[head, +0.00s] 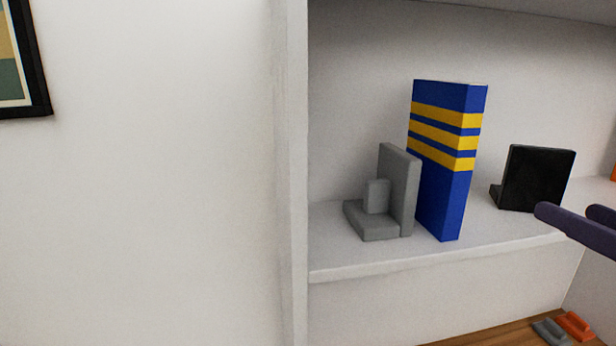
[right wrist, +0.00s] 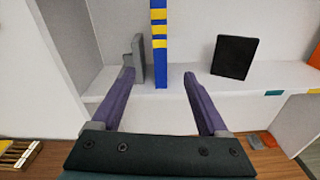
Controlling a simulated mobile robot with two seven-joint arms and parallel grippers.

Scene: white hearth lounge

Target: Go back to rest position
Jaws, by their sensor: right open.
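My right gripper (head: 562,212) enters the head view from the right edge, its purple fingers in front of the shelf near the black bookend. In the right wrist view the right gripper (right wrist: 158,75) has its two fingers wide apart with nothing held between them. A blue book with yellow stripes (head: 438,200) stands upright on the shelf; it also shows in the right wrist view (right wrist: 160,65), beyond the fingers. A grey bookend (head: 398,195) stands at the book's left side. A black bookend (head: 538,178) stands to the right, apart from the book. My left gripper is not in view.
The white shelf (head: 350,270) has an upright side panel (head: 292,170) at its left. Grey (head: 550,332) and orange (head: 575,325) objects lie on the wooden surface below. A slatted object (right wrist: 18,153) lies at lower left in the wrist view. A framed picture (head: 40,85) hangs on the wall.

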